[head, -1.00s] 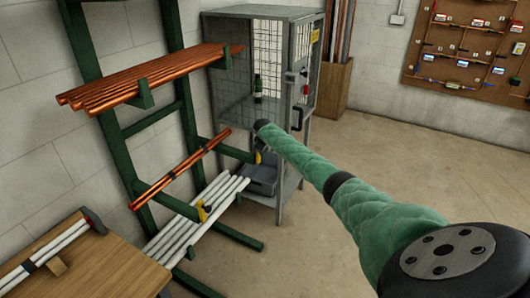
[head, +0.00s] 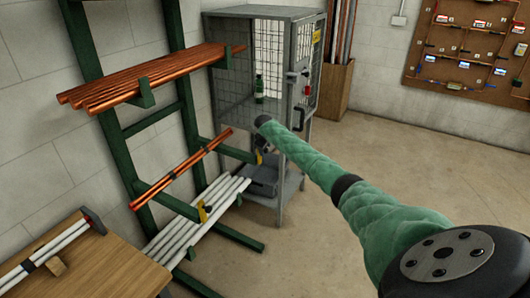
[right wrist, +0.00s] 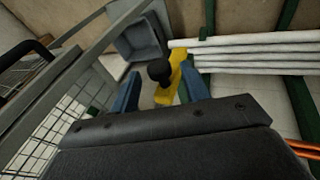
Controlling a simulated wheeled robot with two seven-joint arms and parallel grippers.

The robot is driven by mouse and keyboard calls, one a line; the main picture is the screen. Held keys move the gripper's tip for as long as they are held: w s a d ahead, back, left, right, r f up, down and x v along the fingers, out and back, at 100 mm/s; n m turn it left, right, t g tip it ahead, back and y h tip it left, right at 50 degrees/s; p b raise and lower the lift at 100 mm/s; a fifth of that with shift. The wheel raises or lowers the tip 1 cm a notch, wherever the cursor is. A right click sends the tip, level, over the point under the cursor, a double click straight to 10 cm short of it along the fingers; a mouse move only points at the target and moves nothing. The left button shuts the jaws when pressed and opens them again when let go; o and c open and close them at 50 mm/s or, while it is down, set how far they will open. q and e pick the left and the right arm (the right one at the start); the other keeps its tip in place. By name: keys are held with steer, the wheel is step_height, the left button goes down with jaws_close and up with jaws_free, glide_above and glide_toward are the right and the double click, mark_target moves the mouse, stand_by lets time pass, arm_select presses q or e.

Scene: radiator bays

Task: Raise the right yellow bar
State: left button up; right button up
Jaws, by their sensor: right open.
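The right yellow bar (head: 259,158) is at the outer end of the right green rack arm, partly hidden by my right gripper (head: 263,146) in the head view. My left gripper is not in view.
A wire-mesh cabinet (head: 279,192) stands close behind the right gripper. Copper pipes (head: 185,168) lie across the rack's lower arms, with white pipes (head: 190,228) below. A wooden bench (head: 95,270) is at lower left. The floor at right is clear.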

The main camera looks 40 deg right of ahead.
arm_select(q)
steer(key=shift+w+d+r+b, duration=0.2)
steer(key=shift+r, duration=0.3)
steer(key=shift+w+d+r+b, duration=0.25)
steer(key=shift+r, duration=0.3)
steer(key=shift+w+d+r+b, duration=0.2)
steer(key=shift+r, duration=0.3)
arm_select(e)
steer(key=shift+v, duration=2.6)
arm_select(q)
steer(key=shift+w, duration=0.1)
